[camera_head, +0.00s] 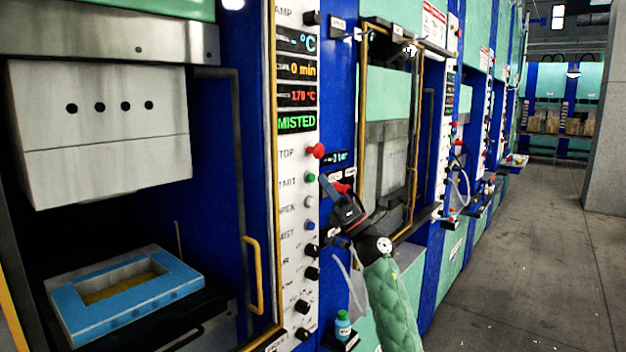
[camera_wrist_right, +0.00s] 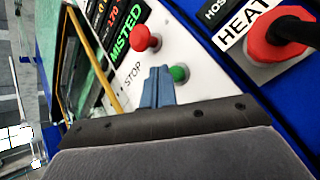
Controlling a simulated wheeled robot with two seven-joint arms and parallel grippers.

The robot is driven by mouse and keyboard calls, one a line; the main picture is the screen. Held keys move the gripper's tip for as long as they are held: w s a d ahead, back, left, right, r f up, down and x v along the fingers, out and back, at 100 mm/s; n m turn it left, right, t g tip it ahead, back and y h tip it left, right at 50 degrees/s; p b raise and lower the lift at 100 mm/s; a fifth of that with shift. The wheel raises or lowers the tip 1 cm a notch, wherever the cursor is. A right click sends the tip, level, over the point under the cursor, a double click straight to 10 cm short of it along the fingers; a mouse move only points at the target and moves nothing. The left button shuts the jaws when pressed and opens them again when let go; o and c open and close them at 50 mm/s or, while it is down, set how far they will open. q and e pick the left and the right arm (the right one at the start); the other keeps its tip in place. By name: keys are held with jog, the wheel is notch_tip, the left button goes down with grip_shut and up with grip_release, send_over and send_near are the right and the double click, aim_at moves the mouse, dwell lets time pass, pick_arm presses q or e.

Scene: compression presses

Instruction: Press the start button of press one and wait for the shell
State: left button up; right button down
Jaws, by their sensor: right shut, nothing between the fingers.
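Press one stands at the left with a white control panel (camera_head: 296,200). Its green start button (camera_head: 310,177) sits below the red stop button (camera_head: 318,151); in the wrist view the green button (camera_wrist_right: 179,73) and the red button (camera_wrist_right: 146,38) both show. My right gripper (camera_head: 325,182) is shut and empty, its blue fingertips close beside the green button; I cannot tell whether they touch it. The press is open: a white upper block (camera_head: 100,130) hangs above a blue-framed lower mould (camera_head: 75,310) with a yellowish hollow. The display reads "MISTED". My left gripper is not in view.
A yellow handle (camera_head: 253,275) stands left of the panel. A red knob by a HEAT label (camera_wrist_right: 275,38) is right of the buttons in the wrist view. A small bottle (camera_head: 343,325) stands low beside the panel. More presses line the wall; the grey floor (camera_head: 530,260) at right is clear.

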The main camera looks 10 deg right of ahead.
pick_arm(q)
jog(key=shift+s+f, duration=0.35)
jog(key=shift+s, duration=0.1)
pick_arm(e)
jog(key=shift+w+a, duration=0.3)
jog(key=shift+w, duration=0.05)
dwell(0.8)
